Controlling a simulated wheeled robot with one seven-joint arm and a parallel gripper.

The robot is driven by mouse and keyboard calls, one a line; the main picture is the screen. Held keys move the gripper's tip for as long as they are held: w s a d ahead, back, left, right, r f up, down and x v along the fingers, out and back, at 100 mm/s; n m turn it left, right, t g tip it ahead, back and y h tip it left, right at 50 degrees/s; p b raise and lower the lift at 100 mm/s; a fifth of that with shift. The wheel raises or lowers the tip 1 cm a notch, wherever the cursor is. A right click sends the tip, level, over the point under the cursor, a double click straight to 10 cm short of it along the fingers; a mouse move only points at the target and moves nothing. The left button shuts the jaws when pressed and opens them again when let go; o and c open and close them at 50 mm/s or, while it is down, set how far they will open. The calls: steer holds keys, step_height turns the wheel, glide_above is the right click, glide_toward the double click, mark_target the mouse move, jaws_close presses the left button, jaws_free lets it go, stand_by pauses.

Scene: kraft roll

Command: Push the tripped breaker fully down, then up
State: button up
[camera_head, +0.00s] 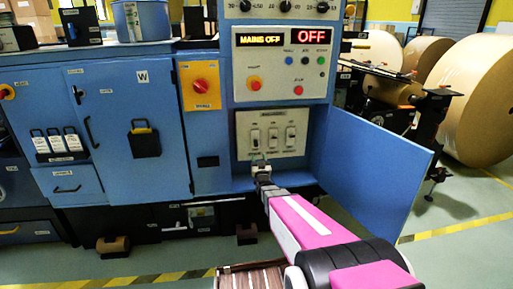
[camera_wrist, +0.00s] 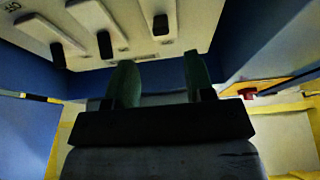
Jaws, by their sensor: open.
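A pale breaker panel (camera_head: 301,149) with three breakers is set in the blue cabinet. In the head view I see the left breaker (camera_head: 255,138), the middle breaker (camera_head: 273,136) and the right breaker (camera_head: 290,135). Their levers are too small to tell which one is tripped. The wrist view shows three dark levers, at its left (camera_wrist: 57,53), middle (camera_wrist: 105,45) and right (camera_wrist: 160,25). My gripper (camera_head: 260,167) is at the panel's lower edge, below the left breaker. In the wrist view my gripper (camera_wrist: 160,66) has two green fingers spread apart, with nothing between them.
An open blue door (camera_head: 375,180) stands to the right of the panel. Above are a red OFF display (camera_head: 312,37), a MAINS OFF display (camera_head: 262,40) and buttons. A yellow plate with a rotary switch (camera_head: 200,86) is to the left. Large kraft rolls (camera_head: 475,100) stand at the right.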

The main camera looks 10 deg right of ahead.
mark_target(256, 146)
steer(key=x, duration=0.8)
steer(key=shift+w+r, duration=0.1)
steer(key=shift+w, duration=0.2)
jaws_close()
